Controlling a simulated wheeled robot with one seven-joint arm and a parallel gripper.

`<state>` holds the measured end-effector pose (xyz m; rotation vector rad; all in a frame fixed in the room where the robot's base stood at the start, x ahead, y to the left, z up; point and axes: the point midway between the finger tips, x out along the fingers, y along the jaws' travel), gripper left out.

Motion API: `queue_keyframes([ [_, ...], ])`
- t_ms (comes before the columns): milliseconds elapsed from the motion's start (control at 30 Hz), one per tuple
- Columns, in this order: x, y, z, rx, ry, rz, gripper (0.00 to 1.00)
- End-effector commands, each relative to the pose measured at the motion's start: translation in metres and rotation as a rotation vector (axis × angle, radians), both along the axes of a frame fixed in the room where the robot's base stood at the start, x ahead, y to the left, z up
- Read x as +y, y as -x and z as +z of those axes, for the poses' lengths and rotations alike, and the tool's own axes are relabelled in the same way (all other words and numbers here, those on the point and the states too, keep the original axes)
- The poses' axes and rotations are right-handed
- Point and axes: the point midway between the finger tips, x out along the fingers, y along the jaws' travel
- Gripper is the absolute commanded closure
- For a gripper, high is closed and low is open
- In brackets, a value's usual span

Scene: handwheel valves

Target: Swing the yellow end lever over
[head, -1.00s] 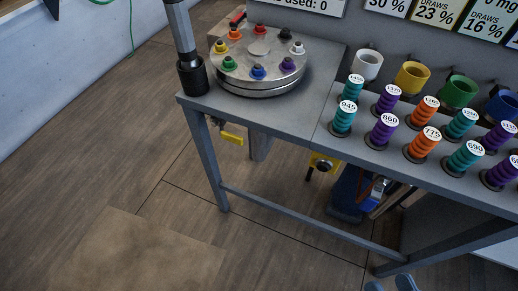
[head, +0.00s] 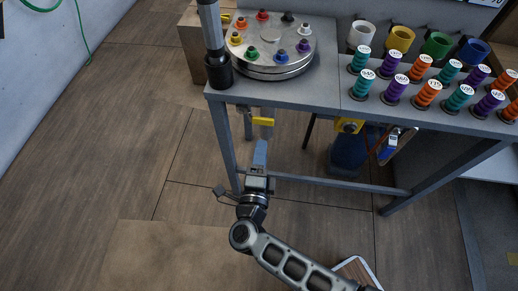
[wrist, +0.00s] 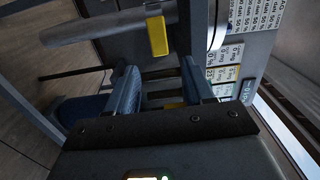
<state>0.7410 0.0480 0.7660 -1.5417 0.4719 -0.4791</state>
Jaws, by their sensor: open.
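The yellow lever (head: 263,121) sticks out sideways below the near left corner of the grey workbench (head: 300,97). In the wrist view, a yellow bar (wrist: 157,37) at the upper middle, beside a grey cylinder (wrist: 100,28), looks like the same lever. My gripper (head: 261,150) is just below and in front of the lever, pointing toward it. In the wrist view my gripper's two blue-grey fingers (wrist: 160,85) are spread apart with nothing held between them. The lever lies beyond the fingertips, and I see no contact.
A yellow fitting with a dark centre (head: 349,125) hangs under the bench to the right. A bench leg (head: 230,145) stands left of my gripper, and a low crossbar (head: 330,184) runs between the legs. Spools (head: 396,90) stand on top. The floor at left is clear.

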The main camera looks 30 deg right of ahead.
Motion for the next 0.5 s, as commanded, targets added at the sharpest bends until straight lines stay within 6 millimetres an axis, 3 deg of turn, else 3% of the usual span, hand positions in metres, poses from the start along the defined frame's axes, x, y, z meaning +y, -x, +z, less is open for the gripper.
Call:
queue_keyframes([
  [500,-0.018,-0.036,-0.001,-0.004,-0.024,-0.026,0.48],
])
